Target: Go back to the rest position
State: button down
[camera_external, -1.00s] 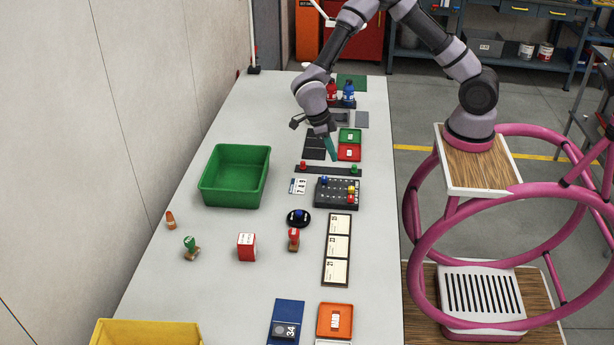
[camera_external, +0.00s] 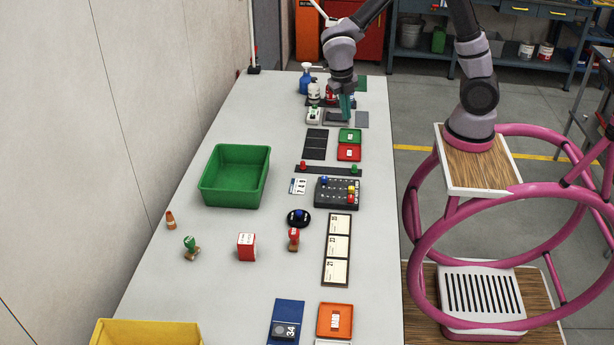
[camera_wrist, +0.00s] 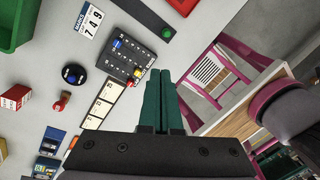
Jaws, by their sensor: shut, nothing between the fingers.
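My gripper (camera_external: 346,106) is at the far end of the long table in the external view, above the grey pads and close to the spray bottles. In the wrist view its two green fingers (camera_wrist: 163,88) are together with nothing between them. The wrist view looks back over the table from above, with the table's edge and my pink base to the right. My arm hides part of the bottles behind the gripper.
The grey table (camera_external: 180,270) carries a green bin (camera_external: 203,193), a yellow bin (camera_external: 150,335), a black peg board (camera_external: 330,198), green and red trays (camera_external: 349,158), stamps and a red box (camera_external: 247,247). Blue (camera_external: 306,82) and white bottles stand near the gripper. The table's left strip is mostly clear.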

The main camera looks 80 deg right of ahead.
jog(key=s+d+r+m+t+y, duration=0.1)
jog(key=s+d+r+m+t, duration=0.2)
jog(key=s+r+m, duration=0.5)
jog(key=s+d+r+m+t+y, duration=0.2)
jog(key=s+r+m+t, duration=0.3)
jog(key=m, duration=1.5)
jog(key=s+d+r, duration=0.1)
jog(key=s+r, duration=0.3)
jog(key=r, duration=0.2)
jog(key=shift+s+d+r+m+t, duration=0.2)
jog(key=shift+s+d+m+t, duration=0.1)
jog(key=shift+d+t, duration=0.1)
